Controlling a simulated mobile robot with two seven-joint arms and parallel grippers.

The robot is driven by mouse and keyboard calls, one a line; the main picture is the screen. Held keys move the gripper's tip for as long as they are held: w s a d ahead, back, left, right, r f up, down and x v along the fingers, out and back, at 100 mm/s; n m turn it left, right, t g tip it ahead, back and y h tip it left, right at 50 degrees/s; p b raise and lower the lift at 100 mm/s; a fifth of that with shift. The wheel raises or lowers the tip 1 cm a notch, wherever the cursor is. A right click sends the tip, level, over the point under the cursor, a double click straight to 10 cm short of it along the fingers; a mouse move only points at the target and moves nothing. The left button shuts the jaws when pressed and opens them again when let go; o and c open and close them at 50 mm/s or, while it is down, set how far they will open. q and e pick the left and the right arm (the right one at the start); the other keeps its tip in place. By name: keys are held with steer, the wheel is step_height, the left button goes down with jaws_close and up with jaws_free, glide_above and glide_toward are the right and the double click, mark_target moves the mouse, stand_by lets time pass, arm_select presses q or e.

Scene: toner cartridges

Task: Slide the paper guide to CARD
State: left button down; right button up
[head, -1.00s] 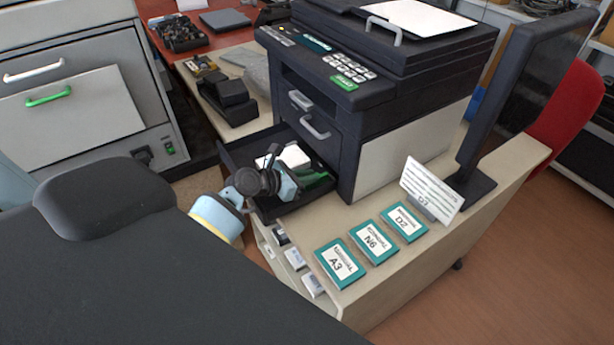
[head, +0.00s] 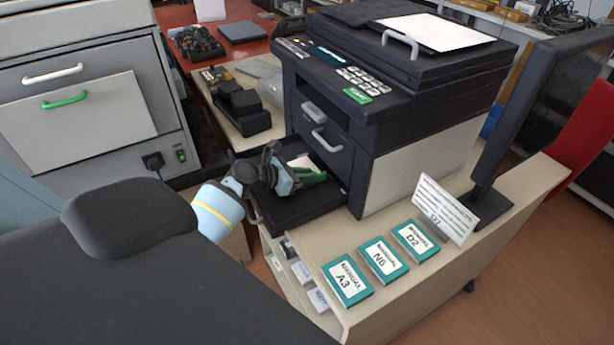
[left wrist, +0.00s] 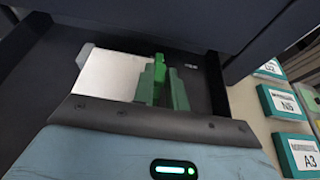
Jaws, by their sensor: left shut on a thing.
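The printer's paper tray (head: 300,211) is pulled out at the front of the dark printer (head: 395,120). A white paper stack (left wrist: 108,76) lies in it, left of the green paper guide (left wrist: 158,72) in the left wrist view. In the head view the guide (head: 313,180) shows just right of my left gripper (head: 302,176). My left gripper (left wrist: 161,80) is shut on the guide, with a finger on either side of it. A small pale marking (left wrist: 191,66) is on the tray floor right of the guide, too small to read. My right gripper is not in view.
A monitor (head: 535,100) is at the right. Black devices (head: 240,108) lie behind the tray. The printer body overhangs the tray's back.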

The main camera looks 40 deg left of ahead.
arm_select(q)
steer(key=c, duration=1.4)
jaws_free()
steer(key=shift+a, duration=0.25)
steer(key=shift+s+r, duration=0.1)
